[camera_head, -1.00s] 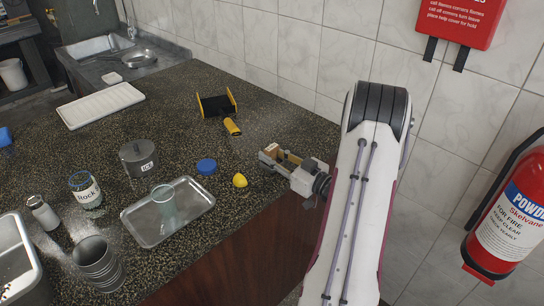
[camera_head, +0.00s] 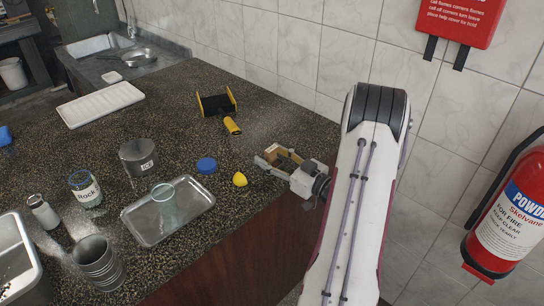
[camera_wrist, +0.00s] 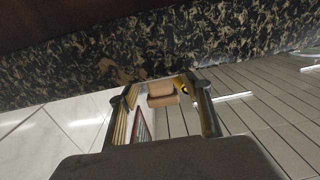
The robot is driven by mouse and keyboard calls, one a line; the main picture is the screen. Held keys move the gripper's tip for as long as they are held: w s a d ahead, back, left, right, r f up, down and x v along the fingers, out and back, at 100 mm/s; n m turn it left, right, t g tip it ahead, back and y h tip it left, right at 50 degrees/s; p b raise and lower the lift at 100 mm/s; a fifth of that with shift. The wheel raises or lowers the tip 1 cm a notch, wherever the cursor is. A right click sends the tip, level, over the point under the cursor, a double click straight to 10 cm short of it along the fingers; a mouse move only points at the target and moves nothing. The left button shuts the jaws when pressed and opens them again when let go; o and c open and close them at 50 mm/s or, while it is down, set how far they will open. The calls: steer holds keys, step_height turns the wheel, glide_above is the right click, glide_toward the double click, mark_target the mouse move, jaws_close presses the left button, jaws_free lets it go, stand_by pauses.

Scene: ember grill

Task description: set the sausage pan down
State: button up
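I cannot pick out a pan with sausages for certain. A grey round pan (camera_head: 139,57) rests at the far sink, with contents too small to tell. My gripper (camera_head: 266,157) is at the right edge of the dark speckled counter (camera_head: 235,200), far from that pan. Its fingers look apart, and it also shows in the wrist view (camera_wrist: 166,80). Small tan pieces (camera_wrist: 162,94) show between or beyond the fingers; I cannot tell whether they touch. No pan shows in the gripper.
A yellow lemon (camera_head: 240,179) and blue lid (camera_head: 207,165) lie left of my gripper. A metal tray (camera_head: 150,238) bears a glass. A black-and-yellow holder (camera_head: 216,103), white rack (camera_head: 100,103), ICE pot (camera_head: 137,160) and Rock jar (camera_head: 86,192) stand around. The wall is close on the right.

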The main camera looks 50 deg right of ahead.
steer(key=shift+s, duration=0.1)
steer(key=shift+s+r, duration=0.15)
steer(key=shift+s, duration=3.65)
steer(key=c, duration=0.3)
steer(key=shift+c, duration=0.2)
steer(key=shift+r, duration=0.15)
